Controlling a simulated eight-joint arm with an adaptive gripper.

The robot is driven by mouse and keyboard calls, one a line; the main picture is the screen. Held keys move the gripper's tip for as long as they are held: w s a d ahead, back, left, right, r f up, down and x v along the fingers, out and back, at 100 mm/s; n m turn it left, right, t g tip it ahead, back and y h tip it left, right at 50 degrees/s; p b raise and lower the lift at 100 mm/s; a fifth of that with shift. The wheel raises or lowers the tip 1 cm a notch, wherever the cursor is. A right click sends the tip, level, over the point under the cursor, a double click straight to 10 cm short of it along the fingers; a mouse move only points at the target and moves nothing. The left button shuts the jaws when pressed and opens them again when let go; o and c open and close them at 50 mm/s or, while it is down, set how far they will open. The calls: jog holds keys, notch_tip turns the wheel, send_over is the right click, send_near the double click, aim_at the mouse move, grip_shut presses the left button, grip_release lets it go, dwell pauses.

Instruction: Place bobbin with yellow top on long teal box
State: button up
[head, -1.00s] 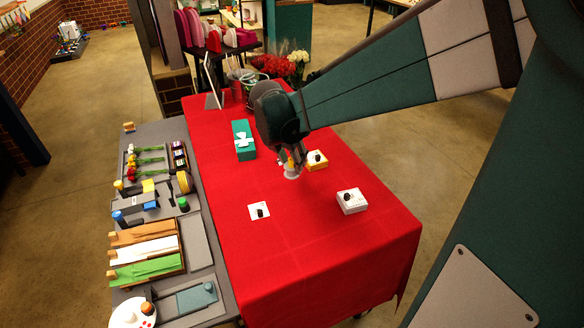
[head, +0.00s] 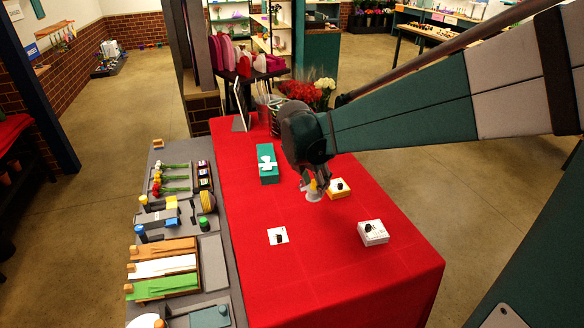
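The bobbin with the yellow top (head: 313,195) has a pale, whitish lower part and stands roughly upright above the red cloth in the head view. My gripper (head: 314,182) is over it, with its fingers at the yellow top, and appears shut on it. The fingers partly hide the top. I cannot tell whether its base touches the cloth. The long teal box (head: 267,176) with a white bow lies farther back and to the left of my gripper, clear of it, on the same cloth.
A white box (head: 373,238) and a white card (head: 278,236) with a dark item are nearer on the red table (head: 325,270). A grey bench (head: 214,250) with trays stands left. Flowers (head: 299,91) are behind.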

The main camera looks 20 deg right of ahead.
jog(key=w+a+n, duration=0.1)
jog(key=w+a, duration=0.2)
jog(key=w, duration=0.4)
jog(key=w+a, duration=0.2)
jog(key=w, duration=0.6)
jog(key=p, duration=1.1)
send_over(267, 158)
jog(key=shift+s+f+m, duration=0.15)
jog(key=shift+f+m, duration=0.15)
jog(key=shift+f, duration=0.55)
jog(key=shift+f, duration=0.1)
jog(key=shift+f, duration=1.45)
jog(key=shift+f, duration=0.15)
jog(key=o, duration=0.9)
